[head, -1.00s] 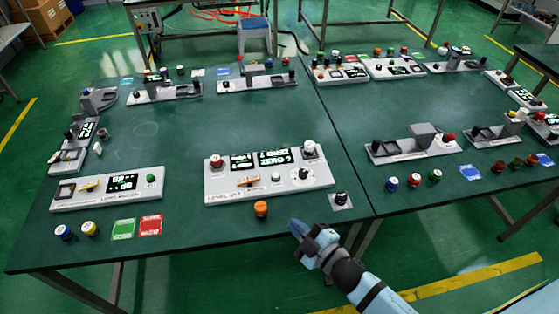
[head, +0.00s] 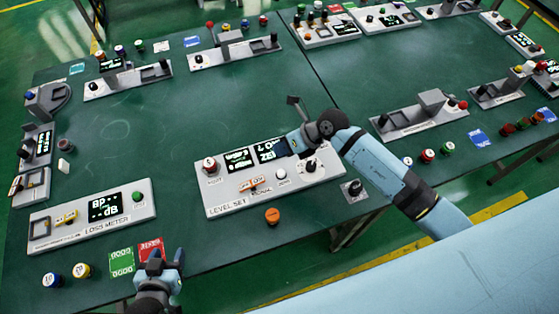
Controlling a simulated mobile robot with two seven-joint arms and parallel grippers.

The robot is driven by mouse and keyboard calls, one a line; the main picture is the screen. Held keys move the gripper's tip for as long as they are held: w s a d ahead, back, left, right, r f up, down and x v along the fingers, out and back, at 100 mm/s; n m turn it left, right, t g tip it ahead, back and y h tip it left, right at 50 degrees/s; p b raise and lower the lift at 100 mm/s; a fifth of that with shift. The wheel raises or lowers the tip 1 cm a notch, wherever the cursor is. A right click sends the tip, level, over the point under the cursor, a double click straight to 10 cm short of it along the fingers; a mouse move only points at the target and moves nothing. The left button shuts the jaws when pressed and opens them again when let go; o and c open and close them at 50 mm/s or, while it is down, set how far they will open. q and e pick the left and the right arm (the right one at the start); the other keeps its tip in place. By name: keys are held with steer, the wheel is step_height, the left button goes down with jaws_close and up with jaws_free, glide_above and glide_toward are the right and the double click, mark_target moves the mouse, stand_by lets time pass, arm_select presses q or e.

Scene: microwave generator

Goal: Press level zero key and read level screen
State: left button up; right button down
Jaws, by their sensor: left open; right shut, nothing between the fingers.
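The level set panel (head: 225,202) is a white box near the table's front edge. Its left screen (head: 238,160) has small text I cannot read surely. Its right screen (head: 267,152) is lit; "LO" and "ZE" show, with its right end hidden by my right gripper. A small white button (head: 282,174) sits below the screens, its label too small to read surely. My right gripper (head: 291,145) is shut and empty over the panel's upper right corner, hiding the white-topped knob there; contact cannot be told. My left gripper (head: 162,260) is open and empty near the red card (head: 151,250).
The panel also carries a red-topped knob (head: 209,165), an orange switch (head: 252,184) and a dial (head: 310,166). An orange button (head: 272,215) stands in front. The loss meter (head: 92,213) lies left. Bare green table lies behind the panel.

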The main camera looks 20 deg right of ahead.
arm_select(q)
steer(key=shift+s+f, duration=0.2)
steer(key=shift+s, duration=0.3)
arm_select(e)
steer(key=shift+s+d, duration=0.1)
steer(key=shift+s, duration=0.05)
arm_select(q)
steer(key=f+b, duration=0.1)
steer(key=b, duration=0.1)
steer(key=f+b, duration=0.2)
steer(key=w+d+f+b, duration=0.1)
steer(key=f+b, duration=0.1)
steer(key=shift+f, duration=0.2)
arm_select(e)
glide_above(282, 171)
step_height(282, 171, down, 7)
arm_select(q)
steer(key=shift+d+f+b, duration=0.1)
steer(key=shift+f+b, duration=0.2)
steer(key=shift+b, duration=0.25)
arm_select(e)
steer(key=shift+f, duration=0.7)
arm_select(q)
steer(key=shift+s+f, duration=0.1)
arm_select(e)
steer(key=shift+f, duration=0.2)
arm_select(q)
steer(key=shift+a+f, duration=0.1)
steer(key=shift+a, duration=0.1)
